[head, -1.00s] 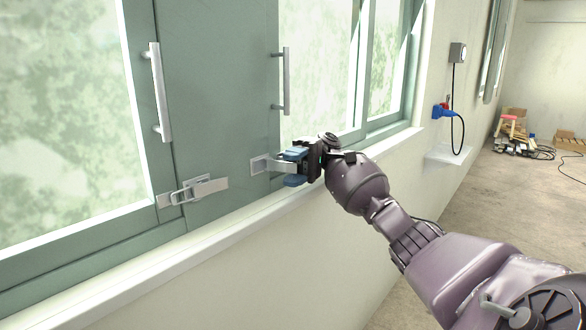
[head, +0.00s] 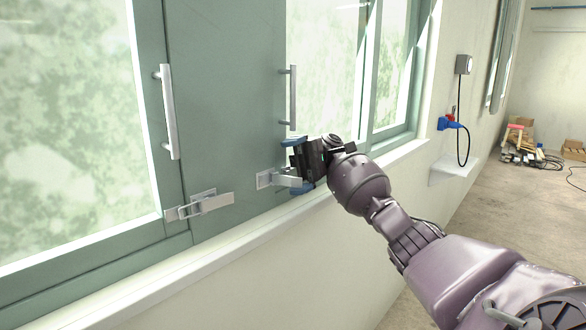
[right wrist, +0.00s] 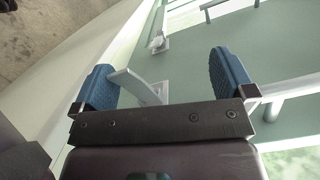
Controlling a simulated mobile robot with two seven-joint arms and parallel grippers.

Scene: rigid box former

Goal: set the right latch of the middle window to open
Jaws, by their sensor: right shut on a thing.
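The right latch (head: 264,180) is a metal plate with a lever, low at the right end of the green panel. My right gripper (head: 297,166) is at this latch, its blue fingers one above the other around the lever (head: 288,181). In the right wrist view the blue pads of this gripper (right wrist: 165,82) stand well apart. The lever (right wrist: 133,87) lies between them, against the left pad, and the right pad is clear of it. The lever sticks out from the panel; its tip is partly hidden. My left gripper is not in view.
Another latch (head: 199,204) sits lower left on the frame, its lever pointing right. Bar handles (head: 169,112) and (head: 293,98) stand out from the window frames. A white sill (head: 215,252) runs below.

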